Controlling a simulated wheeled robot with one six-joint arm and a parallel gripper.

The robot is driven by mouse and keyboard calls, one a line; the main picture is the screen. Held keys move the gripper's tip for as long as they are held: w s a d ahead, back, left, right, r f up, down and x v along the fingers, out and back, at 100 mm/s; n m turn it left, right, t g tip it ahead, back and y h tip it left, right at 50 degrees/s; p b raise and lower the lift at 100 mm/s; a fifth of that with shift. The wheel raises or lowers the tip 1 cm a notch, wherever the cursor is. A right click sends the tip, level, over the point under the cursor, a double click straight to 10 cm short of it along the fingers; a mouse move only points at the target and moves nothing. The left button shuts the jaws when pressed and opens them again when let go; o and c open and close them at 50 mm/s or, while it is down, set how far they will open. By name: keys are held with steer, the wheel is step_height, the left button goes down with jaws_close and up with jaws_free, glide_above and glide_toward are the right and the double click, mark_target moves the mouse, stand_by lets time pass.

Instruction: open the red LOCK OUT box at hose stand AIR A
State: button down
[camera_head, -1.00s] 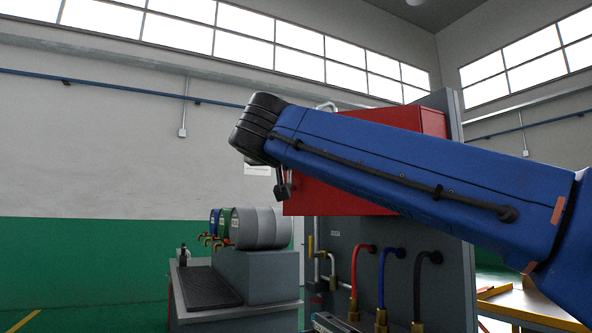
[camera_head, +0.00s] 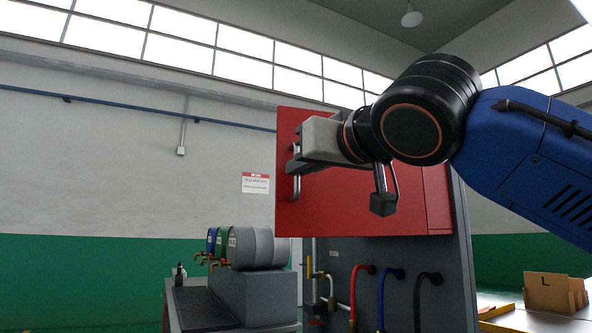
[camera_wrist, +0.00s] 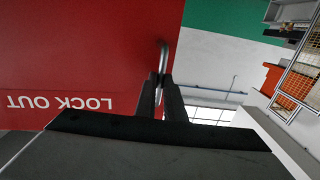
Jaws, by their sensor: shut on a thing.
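The red LOCK OUT box (camera_head: 330,212) hangs on a grey panel in the head view. Its red front with white LOCK OUT lettering fills the left of the wrist view (camera_wrist: 75,55). A silver bar handle (camera_head: 296,187) stands near the left edge of the red front; its upright end shows in the wrist view (camera_wrist: 164,56). My gripper (camera_head: 294,163) is shut on this handle, with its two dark fingers (camera_wrist: 163,92) on either side of the bar. My wrist hides part of the front. I cannot tell whether the door is ajar.
Red, blue and black hoses (camera_head: 391,290) hang below the box on the grey panel (camera_head: 462,270). Several drums (camera_head: 256,247) lie on a bench at lower left. A cardboard box marked L (camera_head: 548,293) is at lower right. The space left of the box is free.

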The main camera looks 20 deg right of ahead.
steer(key=shift+s, duration=0.3)
steer(key=c, duration=1.8)
jaws_free()
steer(key=shift+c, duration=0.2)
